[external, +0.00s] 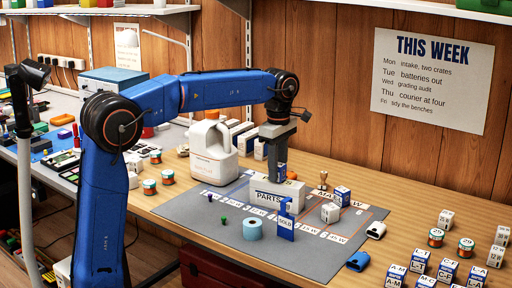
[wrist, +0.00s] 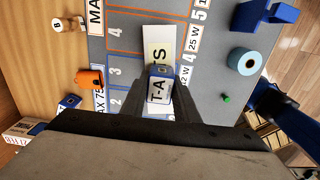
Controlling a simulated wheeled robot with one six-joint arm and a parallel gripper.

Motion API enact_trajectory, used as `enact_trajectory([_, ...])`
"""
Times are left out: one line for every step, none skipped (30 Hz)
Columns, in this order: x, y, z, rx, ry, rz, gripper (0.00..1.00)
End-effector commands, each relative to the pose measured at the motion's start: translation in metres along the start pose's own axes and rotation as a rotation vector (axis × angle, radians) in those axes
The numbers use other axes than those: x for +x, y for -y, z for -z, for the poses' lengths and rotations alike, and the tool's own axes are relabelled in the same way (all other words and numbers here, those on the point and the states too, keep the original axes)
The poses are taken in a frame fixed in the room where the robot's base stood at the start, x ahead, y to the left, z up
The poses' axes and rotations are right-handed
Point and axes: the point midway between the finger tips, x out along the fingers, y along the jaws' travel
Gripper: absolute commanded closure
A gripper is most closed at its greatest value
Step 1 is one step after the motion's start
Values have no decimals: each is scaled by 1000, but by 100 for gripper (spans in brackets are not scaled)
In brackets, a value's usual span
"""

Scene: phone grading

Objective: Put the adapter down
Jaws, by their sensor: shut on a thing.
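The adapter (wrist: 158,90) is a small block with a white face lettered "T-A" and blue parts, seen in the wrist view. My gripper (wrist: 160,97) is shut on it; in the external view my gripper (external: 280,176) points down just above the white "PARTS" box (external: 270,198). The box shows behind the adapter in the wrist view (wrist: 158,42). The box stands on the grey marked mat (external: 205,218). The adapter is mostly hidden in the external view, and I cannot tell whether it touches the box.
A blue "SOLD" stand (external: 286,226) and a light-blue roll (external: 252,229) are on the mat in front of the box. A white block (external: 330,212) and a blue-and-white block (external: 342,195) stand to its right. Several labelled blocks (external: 420,262) fill the bench's right end. The mat's front is mostly clear.

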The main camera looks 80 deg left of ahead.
Motion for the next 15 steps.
enact_trajectory([0, 0, 0, 0, 0, -1, 94])
enact_trajectory([0, 0, 0, 0, 0, -1, 94])
enact_trajectory([0, 0, 0, 0, 0, -1, 94])
enact_trajectory([0, 0, 0, 0, 0, -1, 94])
enact_trajectory([0, 0, 0, 0, 0, -1, 94])
enact_trajectory([0, 0, 0, 0, 0, -1, 94])
enact_trajectory([0, 0, 0, 0, 0, -1, 94])
enact_trajectory([1, 0, 0, 0, 0, 0, 94])
enact_trajectory([2, 0, 0, 0, 0, 0, 94])
enact_trajectory([3, 0, 0, 0, 0, 0, 94])
enact_trajectory([2, 0, 0, 0, 0, -1, 65])
enact_trajectory([2, 0, 0, 0, 0, -1, 56])
enact_trajectory([2, 0, 0, 0, 0, -1, 54])
enact_trajectory([2, 0, 0, 0, 0, -1, 54])
enact_trajectory([2, 0, 0, 0, 0, -1, 54])
